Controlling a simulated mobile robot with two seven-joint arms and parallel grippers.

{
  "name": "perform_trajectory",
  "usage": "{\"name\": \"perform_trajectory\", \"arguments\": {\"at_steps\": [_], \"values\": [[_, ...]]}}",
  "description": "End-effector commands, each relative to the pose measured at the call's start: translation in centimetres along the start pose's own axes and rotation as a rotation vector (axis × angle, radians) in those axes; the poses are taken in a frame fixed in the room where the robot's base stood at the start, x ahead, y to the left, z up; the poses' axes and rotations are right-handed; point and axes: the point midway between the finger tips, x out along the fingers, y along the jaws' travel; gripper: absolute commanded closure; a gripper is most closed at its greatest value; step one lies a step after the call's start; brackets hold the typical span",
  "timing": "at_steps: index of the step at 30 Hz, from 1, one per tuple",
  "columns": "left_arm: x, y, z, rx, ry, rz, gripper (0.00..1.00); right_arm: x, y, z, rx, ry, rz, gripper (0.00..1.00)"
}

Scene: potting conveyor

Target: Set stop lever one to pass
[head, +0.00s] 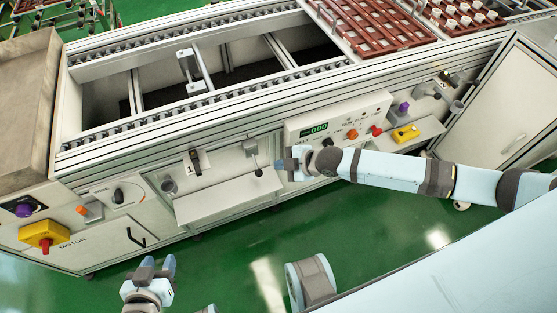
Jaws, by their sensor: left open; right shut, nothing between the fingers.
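A small grey lever (252,150) on a plate is on the conveyor's front panel, left of the counter box. It may be stop lever one; its label is too small to read. Its rod hangs down towards the shelf. My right gripper (281,164) is shut and empty, just right of the rod's lower end. I cannot tell whether they touch. My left gripper (158,265) is open and empty, low in front of the machine, over the green floor.
A black-handled switch (195,161) sits left of the lever, above a white shelf (225,196). The counter box (340,124) reads 000. A yellow box with a red switch (45,233) is at far left. Brown trays (372,28) lie on the conveyor. The floor in front is clear.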

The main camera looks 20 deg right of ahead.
Motion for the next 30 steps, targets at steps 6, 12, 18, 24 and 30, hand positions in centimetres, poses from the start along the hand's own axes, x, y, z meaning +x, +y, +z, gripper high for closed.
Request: {"name": "perform_trajectory", "arguments": {"at_steps": [6, 12, 18, 24, 30], "values": [[0.0, 0.3, 0.2, -0.017, -0.015, 0.001, 0.57, -5.3, -1.8, 0.8, -0.002, -0.002, -0.003, 1.00], [-0.1, -0.1, -0.1, -0.011, -0.016, -0.002, 0.57, -8.2, -2.7, 1.3, -0.001, -0.001, -0.001, 1.00], [-0.2, -0.1, -0.1, -0.011, -0.016, -0.001, 0.57, -9.2, -3.0, 1.4, 0.000, 0.000, 0.000, 1.00], [-0.2, -0.1, -0.1, -0.012, -0.016, -0.001, 0.57, -9.3, -3.0, 1.4, 0.000, 0.001, 0.000, 1.00], [-0.1, 0.0, -0.2, -0.014, -0.015, -0.001, 0.57, -9.3, -3.0, 1.4, 0.000, 0.000, 0.000, 1.00]]}}
